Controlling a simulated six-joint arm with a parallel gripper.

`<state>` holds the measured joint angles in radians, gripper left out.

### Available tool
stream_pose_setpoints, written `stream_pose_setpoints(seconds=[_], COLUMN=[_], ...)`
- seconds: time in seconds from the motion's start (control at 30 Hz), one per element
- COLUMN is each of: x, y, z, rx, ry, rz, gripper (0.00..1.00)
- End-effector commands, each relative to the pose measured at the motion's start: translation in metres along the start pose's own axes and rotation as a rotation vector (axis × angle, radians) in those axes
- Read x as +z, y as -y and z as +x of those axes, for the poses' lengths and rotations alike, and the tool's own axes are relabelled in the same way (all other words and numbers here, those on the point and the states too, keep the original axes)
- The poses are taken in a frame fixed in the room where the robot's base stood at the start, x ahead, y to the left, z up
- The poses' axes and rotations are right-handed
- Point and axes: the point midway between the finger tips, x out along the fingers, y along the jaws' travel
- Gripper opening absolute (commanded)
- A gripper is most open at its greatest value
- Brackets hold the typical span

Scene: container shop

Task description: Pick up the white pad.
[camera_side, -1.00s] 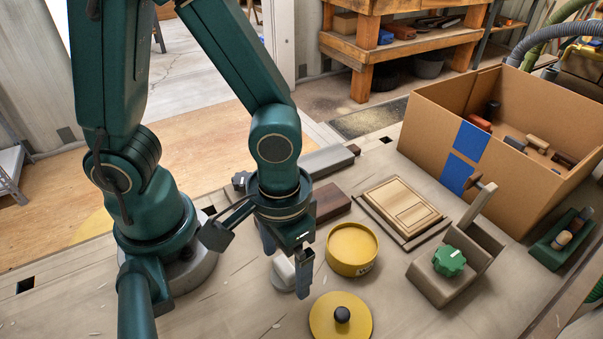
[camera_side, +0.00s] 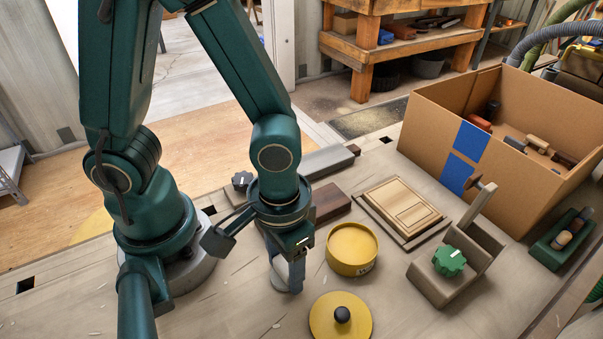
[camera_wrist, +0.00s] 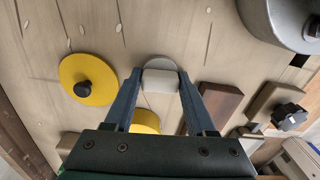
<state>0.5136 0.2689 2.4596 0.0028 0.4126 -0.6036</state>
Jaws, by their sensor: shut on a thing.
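The white pad (camera_wrist: 160,81) shows in the wrist view between the tips of my two fingers, with a rounded pale grey part at its far edge. In the side view only a little of the pad (camera_side: 280,267) shows, as my fingers cover most of it. My gripper (camera_side: 287,286) points down at the table, left of the yellow tin, and is shut on the pad. The gripper also fills the lower middle of the wrist view (camera_wrist: 160,78). I cannot tell whether the pad is clear of the table.
An open yellow tin (camera_side: 352,250) stands right of my gripper, and a yellow lid with a black knob (camera_side: 340,317) lies in front. A dark wood block (camera_side: 330,203) lies behind. A wooden panel (camera_side: 402,207), a clamp-like fixture (camera_side: 448,275) and a large cardboard box (camera_side: 432,135) are further right.

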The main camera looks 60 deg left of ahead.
Motion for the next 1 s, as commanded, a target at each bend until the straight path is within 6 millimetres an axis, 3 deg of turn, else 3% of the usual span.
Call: stream_pose_setpoints(seconds=[0.27, 0.47, 1.0], x=[-0.001, -0.001, -0.024], y=[-0.001, -0.001, 0.079], z=[-0.014, -0.042, -0.089], rx=[0.003, 0.007, 0.001], ry=[-0.004, -0.007, -0.004], rz=[0.0, 0.001, -0.012], gripper=[0.02, 0.02, 0.02])
